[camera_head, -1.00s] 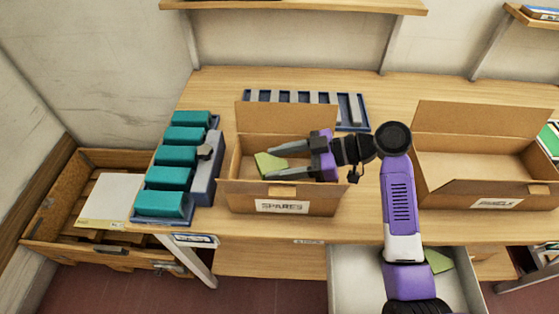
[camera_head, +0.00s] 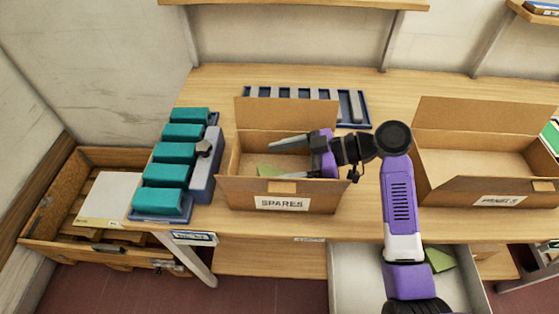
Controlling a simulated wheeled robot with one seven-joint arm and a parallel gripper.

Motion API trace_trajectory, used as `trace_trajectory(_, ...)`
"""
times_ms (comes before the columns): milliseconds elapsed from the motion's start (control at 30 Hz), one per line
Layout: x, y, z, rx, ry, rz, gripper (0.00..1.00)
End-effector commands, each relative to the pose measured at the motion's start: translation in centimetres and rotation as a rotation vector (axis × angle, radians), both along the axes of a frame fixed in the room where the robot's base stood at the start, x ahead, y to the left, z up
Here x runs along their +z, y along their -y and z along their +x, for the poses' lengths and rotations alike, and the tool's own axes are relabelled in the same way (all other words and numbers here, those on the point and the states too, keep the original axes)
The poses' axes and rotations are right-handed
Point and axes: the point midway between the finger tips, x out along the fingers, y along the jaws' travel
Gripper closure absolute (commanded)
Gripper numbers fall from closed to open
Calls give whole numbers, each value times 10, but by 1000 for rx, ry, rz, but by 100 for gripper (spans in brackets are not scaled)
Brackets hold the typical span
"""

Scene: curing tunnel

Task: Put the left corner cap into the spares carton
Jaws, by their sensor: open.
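The spares carton (camera_head: 232,186) is an open cardboard box with a white SPARES label, on the wooden bench. A green corner cap (camera_head: 270,171) lies low inside it, partly hidden by the carton's front wall and my lower finger. My gripper (camera_head: 272,160) reaches into the carton's opening from the right, with its grey fingers spread wide and nothing between them. Another green piece (camera_head: 439,259) lies in the open white drawer (camera_head: 350,280) below the bench, partly hidden by my arm.
A second open carton (camera_head: 460,190), with a label, stands on the right of the bench. Teal blocks (camera_head: 168,174) sit in a blue rack at the left. A blue tray with grey bars (camera_head: 352,106) lies behind the spares carton. A wooden crate (camera_head: 60,240) is at lower left.

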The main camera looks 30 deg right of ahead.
Motion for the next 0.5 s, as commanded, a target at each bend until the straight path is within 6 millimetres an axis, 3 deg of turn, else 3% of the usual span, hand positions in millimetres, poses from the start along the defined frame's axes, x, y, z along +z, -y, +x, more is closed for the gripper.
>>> trace_trajectory(267,17,0,0,0,0,0,22)
trace_trajectory(500,26,34,-24,-2,3,-1,22)
